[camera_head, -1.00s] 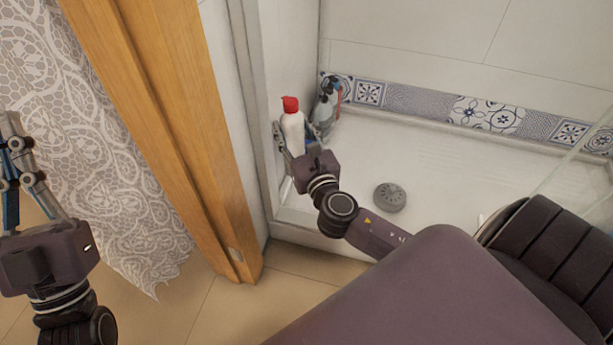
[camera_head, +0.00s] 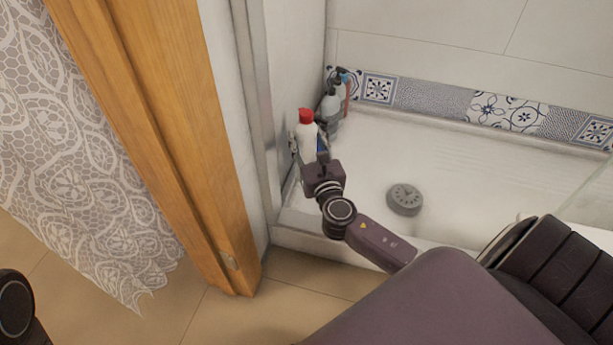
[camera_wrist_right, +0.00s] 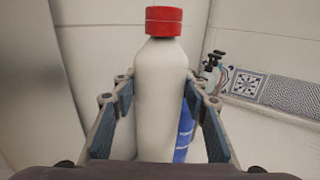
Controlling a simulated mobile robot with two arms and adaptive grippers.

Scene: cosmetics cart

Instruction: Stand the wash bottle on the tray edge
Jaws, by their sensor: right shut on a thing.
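The wash bottle (camera_head: 307,138) is white with a red cap and stands upright in the head view, at the left end of the shower tray. My right gripper (camera_head: 308,146) is shut on its body, one finger on each side. In the right wrist view the bottle (camera_wrist_right: 160,95) fills the middle between the fingers (camera_wrist_right: 159,105). Its base is hidden, so I cannot tell whether it touches the tray. The tray edge (camera_head: 340,262) runs along the front of the white shower tray. My left gripper is out of view.
Several other bottles (camera_head: 331,108) stand in the back left corner of the tray. A round grey drain cover (camera_head: 405,199) lies right of my right gripper. A wooden door frame (camera_head: 190,130) and lace curtain (camera_head: 75,150) are at left. The tray's right part is clear.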

